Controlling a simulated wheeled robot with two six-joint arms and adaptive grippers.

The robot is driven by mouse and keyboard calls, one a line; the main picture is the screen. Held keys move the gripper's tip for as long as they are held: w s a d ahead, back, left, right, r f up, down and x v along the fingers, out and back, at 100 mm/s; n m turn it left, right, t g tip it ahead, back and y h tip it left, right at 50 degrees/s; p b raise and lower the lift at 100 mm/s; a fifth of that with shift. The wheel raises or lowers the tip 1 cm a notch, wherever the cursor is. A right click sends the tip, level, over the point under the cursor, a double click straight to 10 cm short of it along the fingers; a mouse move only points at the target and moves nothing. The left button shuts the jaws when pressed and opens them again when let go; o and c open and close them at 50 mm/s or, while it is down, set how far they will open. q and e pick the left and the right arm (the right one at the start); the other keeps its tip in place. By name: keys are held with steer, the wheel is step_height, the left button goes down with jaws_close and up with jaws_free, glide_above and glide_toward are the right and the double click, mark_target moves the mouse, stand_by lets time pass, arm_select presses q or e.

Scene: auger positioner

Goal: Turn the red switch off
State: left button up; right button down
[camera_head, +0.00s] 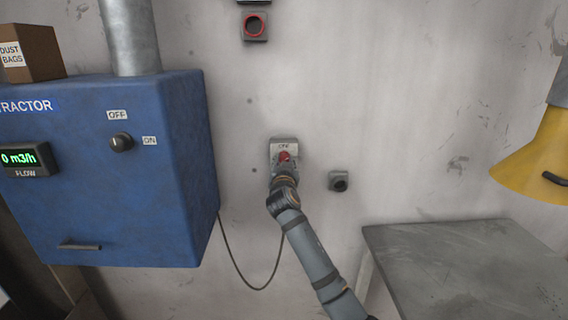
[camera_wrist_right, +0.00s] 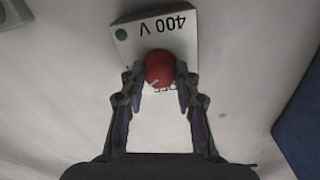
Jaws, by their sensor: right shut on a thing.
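The red switch (camera_head: 284,156) is a red knob on a pale wall plate marked OFF, in the middle of the head view. In the right wrist view the red knob (camera_wrist_right: 160,68) sits between my fingertips, and its plate (camera_wrist_right: 150,32) reads 400 V, upside down. My right gripper (camera_head: 284,166) reaches up to it; in the wrist view the right gripper (camera_wrist_right: 160,82) is shut on the knob, one finger on each side. A light mark shows on the knob's lower left; part of the OFF lettering is hidden. My left gripper is not in view.
A blue extractor box (camera_head: 110,200) with a black OFF/ON knob (camera_head: 122,142) stands at left; its display reads 0 m3/h. A cable (camera_head: 245,283) hangs below. A small wall socket (camera_head: 339,181), a grey table (camera_head: 450,260) and a yellow hood (camera_head: 535,160) are at right.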

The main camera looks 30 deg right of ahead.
steer(key=shift+d+f+n+t+p, duration=0.1)
steer(key=shift+n+t+p, duration=0.2)
steer(key=shift+n+p, duration=3.6)
steer(key=n+b, duration=0.3)
steer(key=n, duration=0.1)
steer(key=shift+b, duration=0.35)
steer(key=c, duration=1)
jaws_free()
steer(key=shift+y, duration=0.3)
steer(key=v, duration=1.2)
steer(key=shift+f, duration=0.15)
